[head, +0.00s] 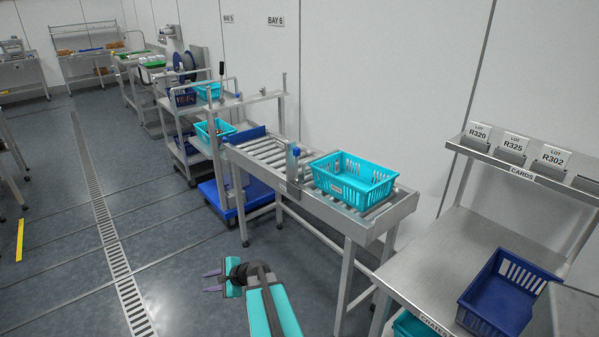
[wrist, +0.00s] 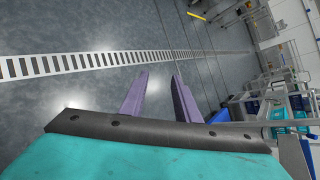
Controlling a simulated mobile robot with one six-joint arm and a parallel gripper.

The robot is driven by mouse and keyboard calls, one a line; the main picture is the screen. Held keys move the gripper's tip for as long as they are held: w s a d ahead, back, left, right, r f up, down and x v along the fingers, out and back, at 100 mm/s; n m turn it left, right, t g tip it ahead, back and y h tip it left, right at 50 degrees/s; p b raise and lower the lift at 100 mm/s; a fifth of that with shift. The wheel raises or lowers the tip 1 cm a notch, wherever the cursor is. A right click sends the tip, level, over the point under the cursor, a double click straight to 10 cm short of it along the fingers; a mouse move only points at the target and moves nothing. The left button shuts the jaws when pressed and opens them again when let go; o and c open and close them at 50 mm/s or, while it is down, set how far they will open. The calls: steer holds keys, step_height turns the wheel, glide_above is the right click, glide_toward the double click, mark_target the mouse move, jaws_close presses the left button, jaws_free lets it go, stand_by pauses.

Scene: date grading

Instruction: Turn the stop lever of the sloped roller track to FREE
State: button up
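The sloped roller track (head: 335,205) stands in the middle of the head view against the wall, its rollers running from the blue plate at its far left end to its near right end. A grey upright with a blue part (head: 292,152) stands at the track's near side, about halfway along; it looks like the stop lever, but its setting cannot be read. A teal crate (head: 352,185) sits on the rollers to the right of it. My gripper (head: 211,281) is open and empty over the floor, in front of the track and apart from it. The wrist view also shows its two purple fingers (wrist: 160,97) spread.
A shelved cart (head: 230,103) with teal crates stands at the track's far left end. A steel table (head: 440,275) with a dark blue crate (head: 505,290) and lot cards is at the right. The floor around the drain grate (head: 105,215) is clear.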

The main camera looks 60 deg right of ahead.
steer(key=d+r+m+t+h, duration=0.2)
steer(key=d+r+m, duration=0.2)
steer(key=d+r, duration=0.45)
steer(key=m+t+h+p, duration=0.2)
steer(key=m+h+p, duration=0.2)
steer(key=m+h, duration=0.9)
glide_toward(298, 156)
steer(key=shift+m+y, duration=0.8)
steer(key=shift+y, duration=0.1)
steer(key=s+a, duration=0.2)
steer(key=s, duration=0.1)
steer(key=s+r, duration=0.1)
steer(key=shift+s+a+r, duration=0.15)
steer(key=shift+s+a, duration=0.2)
steer(key=shift+a, duration=0.05)
steer(key=shift+w, duration=0.1)
steer(key=shift+f+p+x, duration=0.2)
steer(key=shift+p+x, duration=1.65)
steer(key=shift+x, duration=5)
steer(key=shift+d+f, duration=0.1)
jaws_close()
